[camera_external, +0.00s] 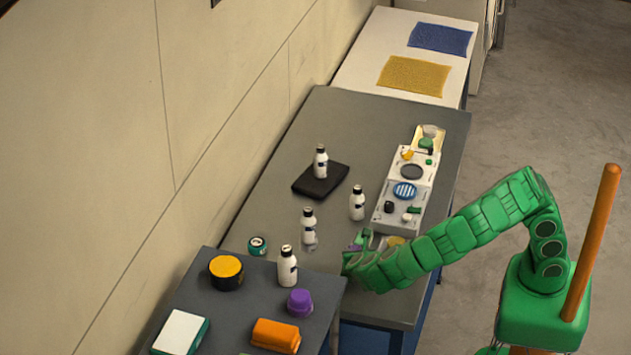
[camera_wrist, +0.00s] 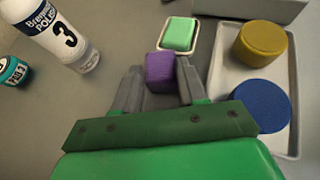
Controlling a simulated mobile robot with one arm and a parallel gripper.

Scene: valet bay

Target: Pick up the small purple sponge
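The small purple sponge (camera_wrist: 160,72) is between the two fingertips of my gripper (camera_wrist: 160,82) in the wrist view. A finger lies against each side of it with no clear gap at the tips, so my gripper looks shut on it. Whether the sponge is off the table cannot be told. In the external view my gripper (camera_external: 357,254) is low over the grey table (camera_external: 270,190), near its front end, and mostly hides the sponge.
A green sponge (camera_wrist: 180,33) in a small dish lies just beyond the purple one. A tray (camera_wrist: 222,88) with a yellow pad (camera_wrist: 261,43) and a blue pad (camera_wrist: 260,106) is to the right. A white bottle (camera_wrist: 55,35) and a teal-labelled jar (camera_wrist: 10,71) stand left.

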